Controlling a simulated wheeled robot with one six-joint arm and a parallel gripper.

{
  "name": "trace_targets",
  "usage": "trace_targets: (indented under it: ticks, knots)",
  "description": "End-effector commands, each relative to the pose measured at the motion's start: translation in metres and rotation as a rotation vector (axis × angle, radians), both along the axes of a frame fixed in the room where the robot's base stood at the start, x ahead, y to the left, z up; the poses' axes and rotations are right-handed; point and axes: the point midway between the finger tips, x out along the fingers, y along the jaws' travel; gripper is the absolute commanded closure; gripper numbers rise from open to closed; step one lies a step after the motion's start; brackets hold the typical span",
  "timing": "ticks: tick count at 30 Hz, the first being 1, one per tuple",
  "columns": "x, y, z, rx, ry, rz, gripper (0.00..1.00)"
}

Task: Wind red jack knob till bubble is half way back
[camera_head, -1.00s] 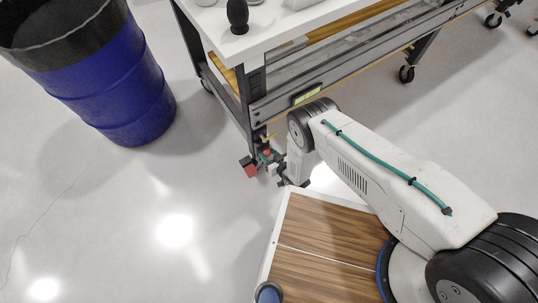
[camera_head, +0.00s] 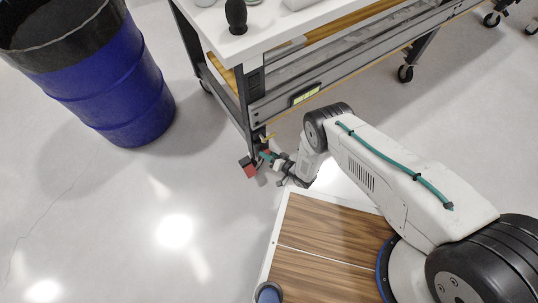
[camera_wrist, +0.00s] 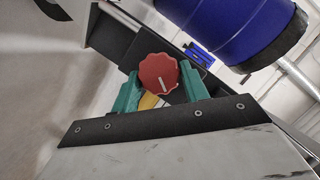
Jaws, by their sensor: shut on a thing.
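The red jack knob (camera_wrist: 158,72) is round with a scalloped edge and a white mark that points toward the bottom of the wrist view. My gripper (camera_wrist: 160,88) has its green fingers on either side of the knob and is shut on it. A yellow-green level vial (camera_head: 306,94) sits on the bench's grey side rail. Its bubble is too small to place.
The white-topped workbench (camera_head: 285,28) stands above and behind my gripper. A blue drum (camera_head: 125,95) stands to the left. The floor between drum and leg is clear.

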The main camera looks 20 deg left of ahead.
Motion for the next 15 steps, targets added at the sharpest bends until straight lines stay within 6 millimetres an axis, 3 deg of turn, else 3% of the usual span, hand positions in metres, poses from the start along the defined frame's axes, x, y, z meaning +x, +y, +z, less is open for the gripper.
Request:
trace_targets:
  ticks: [15]
  knots:
    - [-0.0005,0.0007,-0.0006,0.071,0.083,0.004,0.78]
